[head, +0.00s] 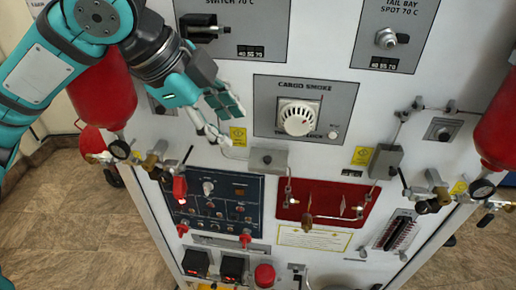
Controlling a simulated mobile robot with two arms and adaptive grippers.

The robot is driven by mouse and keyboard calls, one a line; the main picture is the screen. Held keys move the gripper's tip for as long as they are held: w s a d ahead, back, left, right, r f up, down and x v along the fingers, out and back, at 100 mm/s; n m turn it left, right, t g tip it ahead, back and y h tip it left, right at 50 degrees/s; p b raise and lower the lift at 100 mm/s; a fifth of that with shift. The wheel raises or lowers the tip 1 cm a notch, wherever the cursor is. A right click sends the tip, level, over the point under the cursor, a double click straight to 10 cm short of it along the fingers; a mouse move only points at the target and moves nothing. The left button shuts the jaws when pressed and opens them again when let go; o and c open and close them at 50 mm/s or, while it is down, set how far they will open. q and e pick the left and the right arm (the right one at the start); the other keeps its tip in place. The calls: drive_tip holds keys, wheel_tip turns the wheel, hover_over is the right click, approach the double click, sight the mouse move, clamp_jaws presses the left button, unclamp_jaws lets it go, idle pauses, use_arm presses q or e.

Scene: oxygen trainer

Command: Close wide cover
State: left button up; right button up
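My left gripper (229,126) reaches in from the upper left in the head view. Its two fingers are spread with nothing between them, in front of the white panel (345,25) and left of the cargo smoke detector (298,117). I cannot tell for certain which part is the wide cover. A red upright piece (179,187) stands out at the left edge of the dark blue switch panel (222,190), below the gripper and apart from it. Two black box-like parts with red (195,262) (233,268) sit along the bottom. My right gripper is out of view.
Red bottles (103,95) (497,125) hang at both sides with gauges and brass valves (155,158) below. Grey boxes (268,160) (385,161) and thin pipes project around the red panel (322,201). Tiled floor (75,225) is free at left.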

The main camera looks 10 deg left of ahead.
sight(266, 159)
use_arm(q)
drive_tip(key=x, duration=0.3)
drive_tip(key=p+x, duration=0.1)
drive_tip(key=x, duration=0.3)
drive_tip(key=d+p+x, duration=0.1)
drive_tip(key=x, duration=0.3)
drive_tip(key=shift+w+r, duration=0.3)
drive_tip(key=shift+r, duration=0.1)
drive_tip(key=shift+w+d+f, duration=0.1)
drive_tip(key=shift+f, duration=0.25)
drive_tip(key=shift+w+d+f, duration=0.15)
drive_tip(key=shift+f, duration=0.15)
drive_tip(key=c, duration=0.8)
clamp_jaws()
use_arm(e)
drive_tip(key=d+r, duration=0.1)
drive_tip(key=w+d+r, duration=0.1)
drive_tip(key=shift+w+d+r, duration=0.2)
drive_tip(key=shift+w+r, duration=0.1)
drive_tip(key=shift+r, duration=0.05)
